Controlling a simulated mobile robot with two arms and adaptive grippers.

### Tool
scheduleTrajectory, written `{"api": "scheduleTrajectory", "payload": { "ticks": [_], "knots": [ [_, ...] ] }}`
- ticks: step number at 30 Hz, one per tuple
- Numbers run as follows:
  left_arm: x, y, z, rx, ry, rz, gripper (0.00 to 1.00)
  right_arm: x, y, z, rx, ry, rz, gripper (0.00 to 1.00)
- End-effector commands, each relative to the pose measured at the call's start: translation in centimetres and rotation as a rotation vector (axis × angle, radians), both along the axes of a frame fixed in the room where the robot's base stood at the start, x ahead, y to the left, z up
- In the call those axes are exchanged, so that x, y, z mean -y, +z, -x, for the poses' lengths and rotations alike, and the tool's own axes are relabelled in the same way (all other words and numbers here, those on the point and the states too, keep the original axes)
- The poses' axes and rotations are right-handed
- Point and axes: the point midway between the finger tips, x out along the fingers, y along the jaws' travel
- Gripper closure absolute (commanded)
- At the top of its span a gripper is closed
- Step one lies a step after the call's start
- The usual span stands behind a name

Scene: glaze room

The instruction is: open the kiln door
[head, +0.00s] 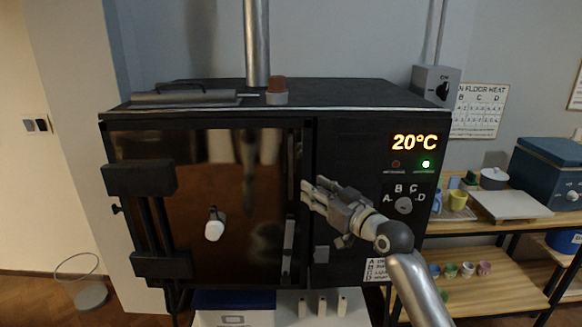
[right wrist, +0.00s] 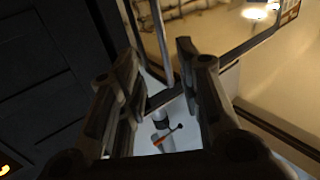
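The black kiln (head: 360,130) fills the middle of the head view. Its glossy bronze-brown door (head: 180,150) looks shut, with black hinge brackets (head: 140,180) on the left. An upright handle (head: 288,240) runs along the door's right edge, its middle partly hidden by my right gripper. My right gripper (head: 312,192) is at that edge, fingers pointing left toward the handle. In the right wrist view the fingers (right wrist: 158,90) are apart, with a slim bar (right wrist: 161,40) showing between them; contact cannot be told. My left gripper is not in view.
A white plug-like piece (head: 214,225) sits on the door's face. The control panel has a 20°C display (head: 414,142) and a dial (head: 403,205). A wooden shelf (head: 500,270) with pots stands at right. A bin (head: 90,296) stands at lower left.

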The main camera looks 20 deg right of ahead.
Motion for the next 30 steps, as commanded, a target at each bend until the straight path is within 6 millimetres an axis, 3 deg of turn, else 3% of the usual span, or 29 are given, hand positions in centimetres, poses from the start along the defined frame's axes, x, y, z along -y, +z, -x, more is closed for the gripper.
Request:
{"api": "scheduleTrajectory", "payload": {
  "ticks": [5,21,30],
  "knots": [
    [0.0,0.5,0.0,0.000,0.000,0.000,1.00,-0.4,0.7,-0.9,0.008,0.004,-0.002,0.68],
    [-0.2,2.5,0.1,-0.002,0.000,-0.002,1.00,-2.6,0.6,-8.0,0.005,0.003,-0.002,0.68],
    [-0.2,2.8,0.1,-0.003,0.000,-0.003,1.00,-3.3,0.4,-10.0,0.005,0.003,0.000,0.68]
  ]
}}
